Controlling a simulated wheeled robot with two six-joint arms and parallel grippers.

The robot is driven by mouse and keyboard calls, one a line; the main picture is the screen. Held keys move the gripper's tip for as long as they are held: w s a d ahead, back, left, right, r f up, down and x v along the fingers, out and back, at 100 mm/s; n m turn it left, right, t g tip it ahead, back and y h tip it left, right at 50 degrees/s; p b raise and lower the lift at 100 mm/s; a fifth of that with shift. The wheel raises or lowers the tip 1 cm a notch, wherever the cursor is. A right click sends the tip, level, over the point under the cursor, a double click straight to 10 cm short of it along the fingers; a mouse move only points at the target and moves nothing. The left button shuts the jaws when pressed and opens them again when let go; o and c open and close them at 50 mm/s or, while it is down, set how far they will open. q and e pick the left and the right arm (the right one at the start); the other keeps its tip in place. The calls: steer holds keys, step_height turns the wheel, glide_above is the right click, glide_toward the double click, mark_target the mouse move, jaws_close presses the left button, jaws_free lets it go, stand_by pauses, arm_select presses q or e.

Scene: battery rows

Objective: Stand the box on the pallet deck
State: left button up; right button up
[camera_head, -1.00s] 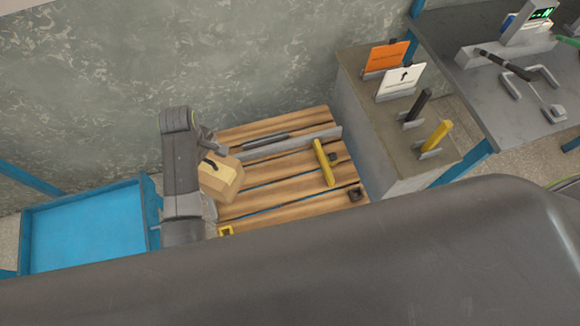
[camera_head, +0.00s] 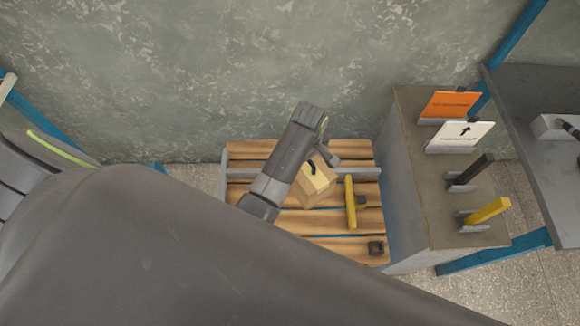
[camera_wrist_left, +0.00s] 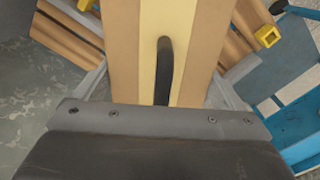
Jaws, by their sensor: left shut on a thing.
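A tan cardboard box (camera_head: 317,187) with a paler strip and a black handle shows in the head view, over the middle of the wooden pallet deck (camera_head: 330,221). My left gripper (camera_head: 322,168) is at the box and shut on it; my own arm hides part of both. In the left wrist view the box (camera_wrist_left: 185,60) fills the upper middle, with the black handle (camera_wrist_left: 165,70) along its pale strip. Slats of the pallet show behind it on both sides. I cannot tell whether the box touches the deck. My right gripper is not in view.
A grey cabinet (camera_head: 415,180) with signs and holders stands at the pallet's right side. A wall is behind. Dark parts of my body cover the lower foreground.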

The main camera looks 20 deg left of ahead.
arm_select(q)
steer(key=s+a+f+n+b, duration=0.4)
steer(key=s+a+f+n, duration=0.25)
steer(key=f+n, duration=0.35)
step_height(320, 180, down, 9)
steer(key=n+b, duration=0.1)
steer(key=shift+s+r, duration=0.2)
steer(key=shift+s, duration=0.1)
stand_by(0.4)
steer(key=shift+d+f, duration=0.1)
steer(key=o, duration=1.7)
steer(key=shift+s+f, duration=0.15)
steer(key=shift+o, duration=0.3)
